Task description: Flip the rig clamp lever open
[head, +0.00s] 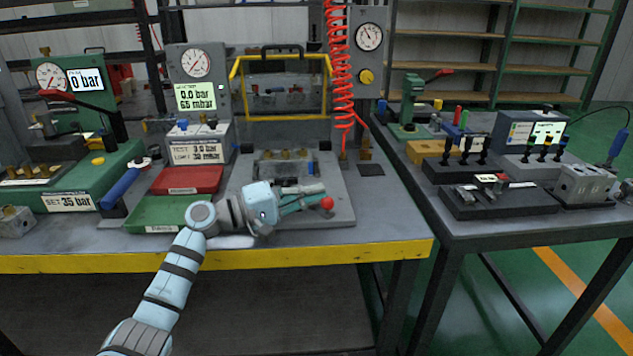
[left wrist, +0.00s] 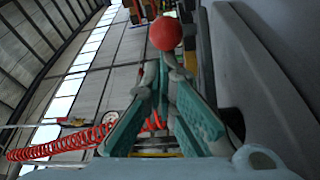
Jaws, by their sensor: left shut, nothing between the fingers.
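The rig (head: 338,178) is a grey plate with a valve block on it, in the middle of the left bench in the head view. The clamp lever's red ball knob (head: 327,203) shows at the plate's front right. My left gripper (head: 318,200) lies low over the front of the rig, its fingers pointing right at the knob. In the left wrist view the teal-padded fingers (left wrist: 165,82) converge to a shut tip, just short of the red knob (left wrist: 165,34). Whether they touch the lever is unclear. The gripper hides most of the lever. My right gripper is not in view.
A yellow-framed guard (head: 280,118) stands behind the rig, with a coiled red hose (head: 338,60) hanging at its right. Red (head: 188,180) and green (head: 168,212) trays lie to the left. The bench top right of the rig is clear.

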